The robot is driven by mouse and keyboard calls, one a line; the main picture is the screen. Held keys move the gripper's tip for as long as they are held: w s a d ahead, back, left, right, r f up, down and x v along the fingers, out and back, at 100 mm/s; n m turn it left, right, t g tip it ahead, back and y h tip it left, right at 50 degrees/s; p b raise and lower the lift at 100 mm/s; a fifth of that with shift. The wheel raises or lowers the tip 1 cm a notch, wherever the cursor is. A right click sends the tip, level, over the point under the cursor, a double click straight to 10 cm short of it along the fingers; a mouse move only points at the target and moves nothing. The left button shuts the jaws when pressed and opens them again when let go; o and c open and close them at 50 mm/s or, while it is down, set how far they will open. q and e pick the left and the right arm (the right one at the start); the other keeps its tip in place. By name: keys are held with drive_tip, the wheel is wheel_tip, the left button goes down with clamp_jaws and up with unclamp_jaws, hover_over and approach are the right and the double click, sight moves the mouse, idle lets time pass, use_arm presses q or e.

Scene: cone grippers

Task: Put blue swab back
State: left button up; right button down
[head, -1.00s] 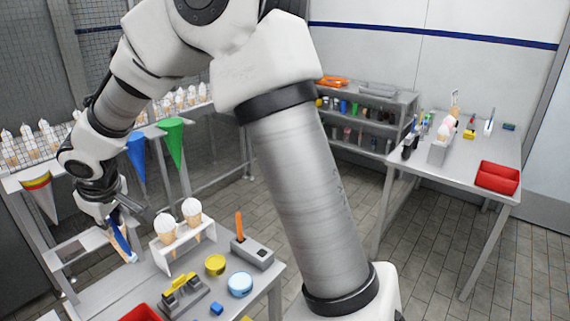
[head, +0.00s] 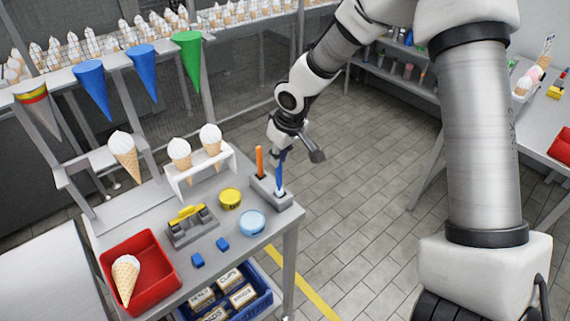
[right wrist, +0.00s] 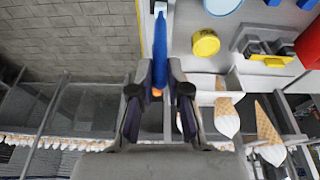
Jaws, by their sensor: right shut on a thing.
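The blue swab (head: 280,176) stands roughly upright in the grip of my right gripper (head: 282,152). Its lower end is at the free side of the grey swab holder (head: 284,202); I cannot tell how deep it sits in the slot. An orange swab (head: 260,161) stands in the other side of the holder. In the right wrist view the blue swab (right wrist: 160,45) runs between the fingers of my right gripper (right wrist: 159,88), which is shut on it. My left gripper is not in view.
A white rack (head: 200,178) with ice-cream cones is left of the holder. A yellow tin (head: 230,197) and a light-blue round tin (head: 252,222) sit in front. A red tray (head: 112,258) with a cone is at the table's left. Cones (head: 92,88) hang behind.

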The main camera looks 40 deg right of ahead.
sight(281, 165)
drive_tip(key=f, duration=0.4)
drive_tip(key=shift+d, duration=0.4)
drive_tip(key=shift+a+r, duration=0.15)
drive_tip(key=shift+a, duration=0.15)
drive_tip(key=c, duration=1.1)
unclamp_jaws()
drive_tip(key=shift+f+b, duration=0.2)
drive_tip(key=shift+b, duration=0.1)
drive_tip(key=shift+c, duration=0.2)
